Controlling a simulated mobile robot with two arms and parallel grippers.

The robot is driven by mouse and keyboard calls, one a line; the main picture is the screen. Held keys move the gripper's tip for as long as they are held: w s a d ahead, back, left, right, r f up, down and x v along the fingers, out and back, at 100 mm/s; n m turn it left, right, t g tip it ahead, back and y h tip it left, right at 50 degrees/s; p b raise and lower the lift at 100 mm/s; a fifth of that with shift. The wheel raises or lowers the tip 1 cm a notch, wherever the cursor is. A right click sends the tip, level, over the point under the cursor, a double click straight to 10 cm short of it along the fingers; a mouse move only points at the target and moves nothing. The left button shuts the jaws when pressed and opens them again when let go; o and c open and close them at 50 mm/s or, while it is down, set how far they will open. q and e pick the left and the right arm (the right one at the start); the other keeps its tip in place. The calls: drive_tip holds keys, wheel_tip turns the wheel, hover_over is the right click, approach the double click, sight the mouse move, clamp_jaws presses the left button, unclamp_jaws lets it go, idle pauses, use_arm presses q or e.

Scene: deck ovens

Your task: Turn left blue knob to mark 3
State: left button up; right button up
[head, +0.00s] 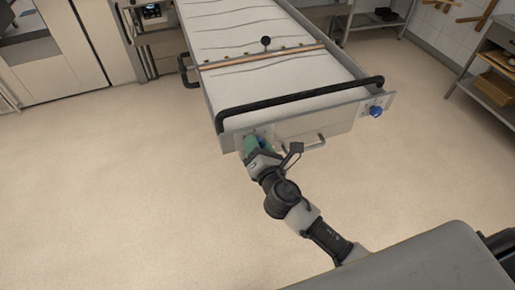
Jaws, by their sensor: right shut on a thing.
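A long loader with a white cloth top (275,75) stands in front of me. At the left end of its front face my right gripper (250,147) reaches in from the lower right and is shut at the place of the left blue knob. The gripper's fingers cover the knob, so its pointer and marks cannot be read. A second blue knob (376,111) shows uncovered on a small plate at the right end of the same front face. My left gripper is not in view.
A black bar handle (300,97) runs across the loader's front, above the knobs. A smaller grey handle (305,145) sticks out below, right of my gripper. Metal shelves (490,85) stand at the right. The pale floor (110,200) at the left is clear.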

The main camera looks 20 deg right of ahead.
drive_tip(key=m+b, duration=0.1)
drive_tip(key=m, duration=0.3)
drive_tip(key=shift+f+m, duration=0.1)
drive_tip(key=shift+m, duration=0.2)
drive_tip(key=m+b, duration=0.1)
drive_tip(key=m, duration=0.3)
drive_tip(key=shift+m, duration=0.4)
drive_tip(key=o, duration=0.9)
drive_tip(key=shift+s, duration=0.1)
drive_tip(key=s+b, duration=0.1)
drive_tip(key=s, duration=0.2)
drive_tip(key=s+b, duration=0.1)
drive_tip(key=s, duration=0.3)
drive_tip(key=s+b, duration=0.1)
drive_tip(key=s, duration=0.2)
drive_tip(key=shift+s+d, duration=0.25)
drive_tip(key=shift+s, duration=0.05)
